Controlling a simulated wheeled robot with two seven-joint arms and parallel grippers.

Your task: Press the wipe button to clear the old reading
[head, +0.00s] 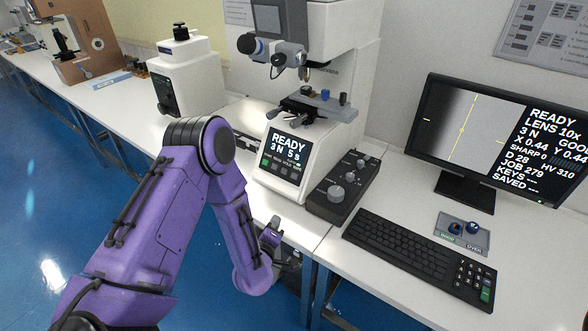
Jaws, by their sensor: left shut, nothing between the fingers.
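The hardness tester (300,150) stands on the white bench. Its front panel screen (287,148) reads "READY 3 N 5 s", with a row of small buttons (279,167) below it, one green. The monitor (500,135) shows "READY", "LENS 10x", "D 28", "HV 310" and "JOB 279". A dark keypad (474,281) with a green key sits at the keyboard's right end. I cannot read which button is the wipe button. My left gripper (274,225) is shut and empty, low in front of the tester's base near the bench edge. My right gripper is not in view.
A black control box with knobs (343,187) stands right of the tester, and a black keyboard (396,244) lies in front of the monitor. A small grey plate (461,235) holds two blue-topped pieces. Another white instrument (188,76) stands at the left. Open blue floor lies at left.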

